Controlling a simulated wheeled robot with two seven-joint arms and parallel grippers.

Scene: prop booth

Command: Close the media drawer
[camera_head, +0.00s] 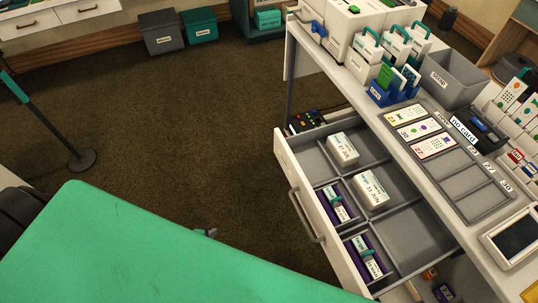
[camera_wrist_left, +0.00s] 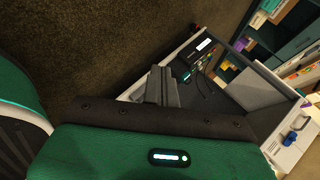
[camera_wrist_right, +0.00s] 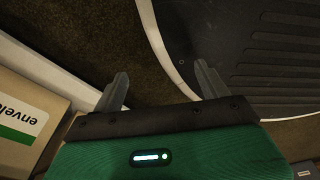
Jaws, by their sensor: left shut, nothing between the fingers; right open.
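The media drawer (camera_head: 288,166) is a white-fronted drawer with a grey divided tray, pulled out from under the right-hand counter in the head view. Its grey bar handle (camera_head: 304,216) is on the front panel, facing left. Inside are white labelled boxes (camera_head: 370,188) and purple trays (camera_head: 338,203) with small packs. My left gripper (camera_head: 206,232) barely shows behind a large green surface, left of the handle and apart from it. In the left wrist view its fingers (camera_wrist_left: 163,84) are together and empty. My right gripper (camera_wrist_right: 160,88) is open and empty in its wrist view, outside the head view.
The counter (camera_head: 370,118) carries card trays, a grey bin (camera_head: 450,78) and a tablet (camera_head: 514,238). The carpet left of the drawer is clear up to a post on a round base (camera_head: 82,160). In the right wrist view, an envelope box (camera_wrist_right: 25,125) stands left of the fingers.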

